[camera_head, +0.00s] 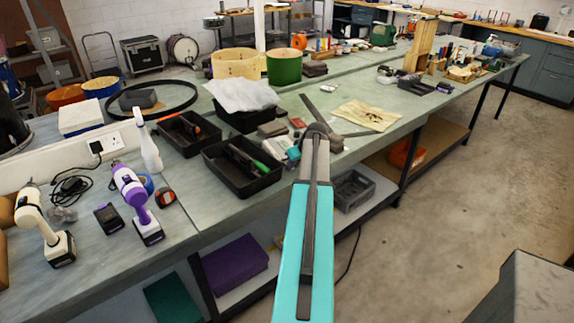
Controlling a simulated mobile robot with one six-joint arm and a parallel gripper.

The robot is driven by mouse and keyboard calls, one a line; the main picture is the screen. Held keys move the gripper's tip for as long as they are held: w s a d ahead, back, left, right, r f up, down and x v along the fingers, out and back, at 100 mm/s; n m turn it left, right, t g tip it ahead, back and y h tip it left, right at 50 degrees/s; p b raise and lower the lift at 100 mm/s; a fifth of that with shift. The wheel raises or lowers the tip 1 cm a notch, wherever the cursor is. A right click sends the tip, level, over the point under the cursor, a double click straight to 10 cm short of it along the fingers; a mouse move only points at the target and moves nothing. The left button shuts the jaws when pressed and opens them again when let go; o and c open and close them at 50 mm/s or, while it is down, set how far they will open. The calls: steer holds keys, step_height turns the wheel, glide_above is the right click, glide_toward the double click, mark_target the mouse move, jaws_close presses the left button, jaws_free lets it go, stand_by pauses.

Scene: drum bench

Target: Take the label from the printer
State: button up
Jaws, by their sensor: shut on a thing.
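My teal arm reaches up the middle of the picture. My grey gripper (335,142) is at its far end, over the front part of the green bench (360,147). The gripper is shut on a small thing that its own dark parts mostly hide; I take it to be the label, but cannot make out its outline. A small white and teal device (278,147), which looks like the label printer, sits on the bench just left of my arm. Its right side is close to the arm, and I cannot tell whether they touch.
Two black trays (245,188) with tools stand left of my arm. A tan cloth (368,115) with small dark pieces lies to the right. Cordless drills (135,205) and a white spray bottle (147,150) stand at the left. Open floor (450,230) lies at the right.

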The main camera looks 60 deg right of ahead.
steer(key=shift+s+a, duration=0.3)
steer(key=shift+s, duration=0.4)
stand_by(1.0)
steer(key=shift+r+p, duration=0.35)
steer(key=shift+r, duration=0.85)
stand_by(0.7)
steer(key=shift+r+p, duration=0.9)
steer(key=shift+r, duration=1.4)
